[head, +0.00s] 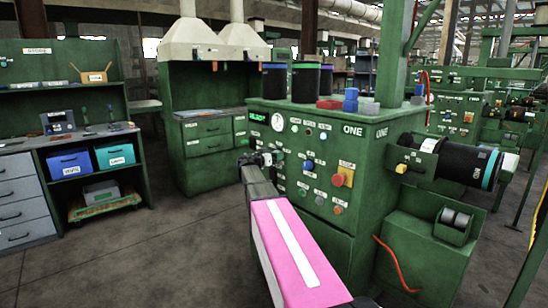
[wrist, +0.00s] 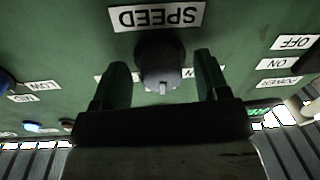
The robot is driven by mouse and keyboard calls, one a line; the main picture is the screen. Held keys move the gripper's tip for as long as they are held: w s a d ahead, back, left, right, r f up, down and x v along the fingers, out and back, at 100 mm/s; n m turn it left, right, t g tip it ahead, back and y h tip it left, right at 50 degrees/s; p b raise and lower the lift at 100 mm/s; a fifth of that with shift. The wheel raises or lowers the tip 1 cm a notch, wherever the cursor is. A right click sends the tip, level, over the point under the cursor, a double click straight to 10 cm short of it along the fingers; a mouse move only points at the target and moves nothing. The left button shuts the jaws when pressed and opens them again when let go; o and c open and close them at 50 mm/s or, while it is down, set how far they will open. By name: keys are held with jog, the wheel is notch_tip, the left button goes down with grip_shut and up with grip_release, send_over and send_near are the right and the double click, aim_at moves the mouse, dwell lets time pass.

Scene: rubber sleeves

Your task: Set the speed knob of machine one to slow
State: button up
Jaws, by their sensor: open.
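Machine one (head: 365,155) is a green cabinet marked ONE, with a panel of knobs, lamps and buttons. My gripper (head: 262,158) is at the upper left of this panel in the head view, where it hides the speed knob. In the wrist view the dark round speed knob (wrist: 160,58) is beside an upside-down SPEED label (wrist: 156,17). My gripper (wrist: 161,66) is open, with one finger on each side of the knob and a visible gap at both. Small labels beside the knob are partly covered by the fingers. I cannot read the knob's setting.
A yellow plate with a red button (head: 343,175) and a blue knob (head: 309,165) are on the same panel. In the wrist view, OFF and ON labels (wrist: 273,64) are at the right. A workbench with blue bins (head: 70,163) stands at the left. Floor between is clear.

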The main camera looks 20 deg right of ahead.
jog(key=shift+c, duration=0.3)
jog(key=c, duration=0.9)
jog(key=shift+o, duration=0.2)
jog(key=shift+r+n+g+y, duration=0.1)
jog(key=shift+n+g+y, duration=0.25)
jog(key=shift+n, duration=4.35)
jog(key=o, duration=0.9)
